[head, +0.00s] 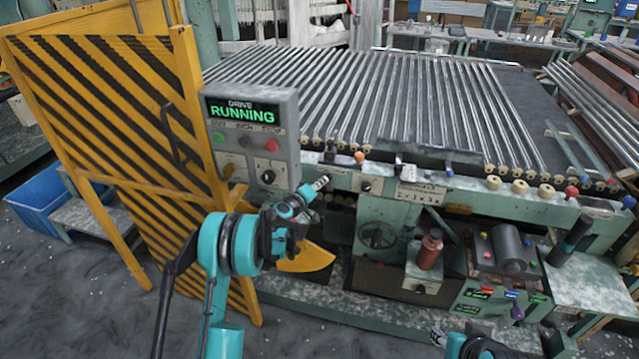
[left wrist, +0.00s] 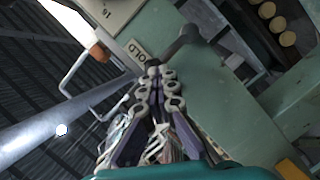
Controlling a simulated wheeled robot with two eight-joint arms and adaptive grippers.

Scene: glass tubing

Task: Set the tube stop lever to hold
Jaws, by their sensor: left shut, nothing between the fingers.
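My left gripper (head: 322,183) is shut and empty, raised in front of the machine's green front rail below the glass tubes. In the left wrist view its closed fingers (left wrist: 157,75) point at a green panel. A dark lever (left wrist: 184,36) with a rounded end sticks out just beyond the fingertips; whether they touch it I cannot tell. A white label (left wrist: 136,52) beside it reads "OLD", its first letter probably covered. An orange knob (left wrist: 98,52) is left of the label. Part of my right arm shows at the bottom of the head view; its gripper (head: 440,337) is small and unclear.
A control box (head: 252,125) showing "DRIVE RUNNING" stands left of the tubes (head: 400,95). A yellow striped guard panel (head: 110,110) is behind my left arm. A handwheel (head: 377,235) and red bottle (head: 430,250) are lower on the machine.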

